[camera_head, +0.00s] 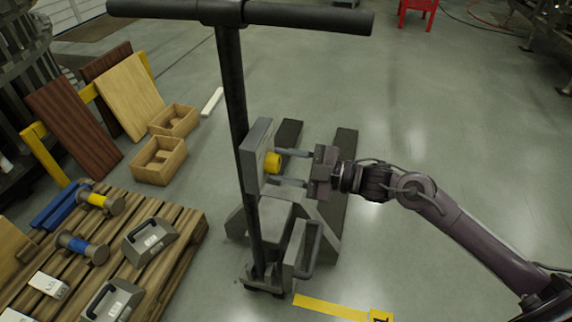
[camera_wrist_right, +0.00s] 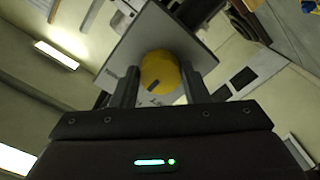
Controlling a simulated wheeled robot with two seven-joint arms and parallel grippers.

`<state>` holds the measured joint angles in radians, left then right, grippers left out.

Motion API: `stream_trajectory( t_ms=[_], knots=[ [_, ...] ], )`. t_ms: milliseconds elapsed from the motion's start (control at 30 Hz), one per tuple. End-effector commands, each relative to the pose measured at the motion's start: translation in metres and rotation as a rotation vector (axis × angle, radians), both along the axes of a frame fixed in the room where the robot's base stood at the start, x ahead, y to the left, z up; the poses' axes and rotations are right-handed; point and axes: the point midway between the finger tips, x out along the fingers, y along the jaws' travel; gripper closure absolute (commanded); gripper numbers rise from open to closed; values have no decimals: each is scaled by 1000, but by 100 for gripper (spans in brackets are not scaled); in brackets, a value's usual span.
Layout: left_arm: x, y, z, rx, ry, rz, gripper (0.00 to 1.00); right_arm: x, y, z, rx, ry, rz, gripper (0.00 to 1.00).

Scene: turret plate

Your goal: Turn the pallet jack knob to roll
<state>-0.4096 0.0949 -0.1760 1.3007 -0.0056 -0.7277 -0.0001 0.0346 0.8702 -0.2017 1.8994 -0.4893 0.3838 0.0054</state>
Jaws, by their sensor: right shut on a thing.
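The pallet jack's yellow knob (camera_head: 272,162) sticks out from the right face of a grey plate (camera_head: 256,150) on the black handle column (camera_head: 234,95). In the right wrist view the round knob (camera_wrist_right: 160,70) sits between my two fingers, with a dark pointer mark toward its lower left. The grey plate (camera_wrist_right: 165,32) behind it carries small lettering, too small to read. My right gripper (camera_head: 279,168) comes in from the right and is shut on the knob; the fingers hide part of the plate's lettering. My left gripper is not in view.
The jack's black T-bar (camera_head: 300,17) spans above, and its dark forks (camera_head: 344,150) lie behind my gripper. A wooden pallet (camera_head: 190,235) with grey weights and spools stands at the left, near wooden boxes (camera_head: 158,160). The floor at the right is mostly clear.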

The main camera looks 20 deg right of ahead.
Motion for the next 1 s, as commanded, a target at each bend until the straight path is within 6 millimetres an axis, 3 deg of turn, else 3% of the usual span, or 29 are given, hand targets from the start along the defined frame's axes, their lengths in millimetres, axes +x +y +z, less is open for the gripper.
stream_trajectory(
  t_ms=[33,67,200,567,1000],
  knots=[
    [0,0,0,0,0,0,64,0,0,1,1,-1,1,82],
    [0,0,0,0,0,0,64,0,0,1,1,-1,1,56],
    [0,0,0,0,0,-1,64,0,0,1,1,0,1,38],
    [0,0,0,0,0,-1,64,-2,-3,-1,1,2,-1,37],
    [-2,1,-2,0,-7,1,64,-35,-52,-1,0,5,0,37]
  ],
)
